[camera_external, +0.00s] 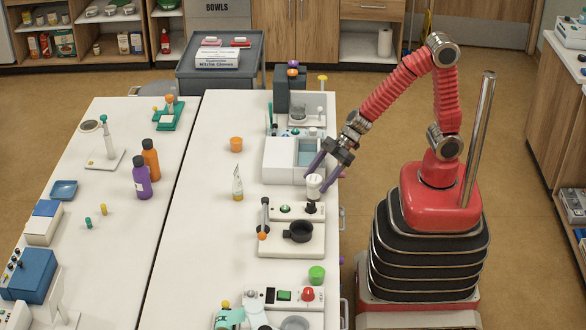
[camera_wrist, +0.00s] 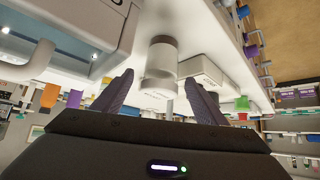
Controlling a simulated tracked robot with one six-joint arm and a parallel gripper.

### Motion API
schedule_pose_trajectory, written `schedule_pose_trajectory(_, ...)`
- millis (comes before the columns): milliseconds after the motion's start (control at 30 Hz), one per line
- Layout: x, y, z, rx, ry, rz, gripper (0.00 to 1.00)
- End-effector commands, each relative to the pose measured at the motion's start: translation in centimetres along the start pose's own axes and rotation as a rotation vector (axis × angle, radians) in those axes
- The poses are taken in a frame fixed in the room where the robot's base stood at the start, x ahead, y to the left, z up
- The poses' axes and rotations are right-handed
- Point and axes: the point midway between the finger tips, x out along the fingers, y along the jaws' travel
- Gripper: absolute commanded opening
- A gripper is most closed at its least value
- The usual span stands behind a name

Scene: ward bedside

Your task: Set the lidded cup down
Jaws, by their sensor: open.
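A white lidded cup (camera_external: 314,184) is near the right edge of the long white bench, close to a black knob. My gripper (camera_external: 315,180) reaches down to it from the upper right, with its purple fingers on either side of the cup. In the wrist view, a pale cylinder that looks like the cup (camera_wrist: 161,60) is between and beyond the open fingers (camera_wrist: 159,78), with gaps at both sides. My gripper is open. Whether the cup's base rests on the surface below is not clear.
A white device with a blue panel (camera_external: 292,160) stands just behind the cup. The bench middle (camera_external: 205,230) is clear.

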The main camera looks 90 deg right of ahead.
Motion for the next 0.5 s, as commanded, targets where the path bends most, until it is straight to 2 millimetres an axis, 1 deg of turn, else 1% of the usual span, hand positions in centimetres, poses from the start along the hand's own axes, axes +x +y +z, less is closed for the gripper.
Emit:
schedule_pose_trajectory(100, 1.2, -0.1, 0.0, 0.000, -0.002, -0.002, 0.66)
schedule_pose_trajectory(233, 2.2, 0.0, 0.0, 0.000, -0.001, -0.002, 0.66)
schedule_pose_trajectory(333, 2.6, 0.0, -0.1, -0.001, 0.000, -0.001, 0.66)
schedule_pose_trajectory(500, 2.7, 0.0, -0.1, -0.001, 0.001, 0.000, 0.66)
